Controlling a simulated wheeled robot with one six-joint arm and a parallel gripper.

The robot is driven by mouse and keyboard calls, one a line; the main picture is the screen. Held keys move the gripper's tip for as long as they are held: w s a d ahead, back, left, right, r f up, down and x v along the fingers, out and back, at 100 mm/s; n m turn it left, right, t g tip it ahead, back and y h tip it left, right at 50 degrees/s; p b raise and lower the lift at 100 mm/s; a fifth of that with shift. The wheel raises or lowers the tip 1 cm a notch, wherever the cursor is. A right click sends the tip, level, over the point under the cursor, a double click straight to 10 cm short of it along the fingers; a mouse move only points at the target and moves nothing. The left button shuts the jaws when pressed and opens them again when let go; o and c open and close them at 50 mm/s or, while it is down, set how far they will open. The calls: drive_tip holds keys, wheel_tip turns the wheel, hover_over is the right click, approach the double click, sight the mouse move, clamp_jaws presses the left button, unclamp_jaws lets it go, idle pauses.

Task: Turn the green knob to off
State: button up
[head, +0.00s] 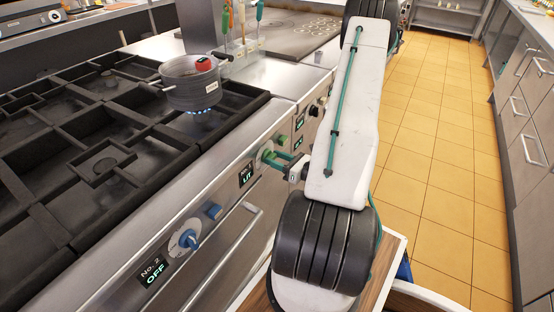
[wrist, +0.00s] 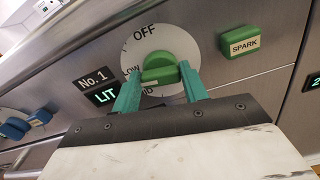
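In the head view, my gripper (head: 276,158) is at the green knob (head: 265,153), which is partly hidden.
A green SPARK button (wrist: 238,42) is right of the knob. A blue knob (head: 188,239) marked No. 2 OFF is nearer. A pot (head: 190,86) stands over a blue flame on the stove. An oven handle (head: 225,255) runs below the panel. The tiled floor (head: 440,170) is clear.

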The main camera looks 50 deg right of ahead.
drive_tip(key=shift+m, duration=0.4)
drive_tip(key=m, duration=0.7)
drive_tip(key=shift+d+f+m, duration=0.1)
drive_tip(key=shift+m, duration=0.2)
drive_tip(key=m, duration=0.3)
drive_tip(key=shift+f+m, duration=0.15)
drive_tip(key=shift+m, duration=2.05)
drive_tip(key=o, duration=1)
drive_tip(key=shift+d, duration=0.1)
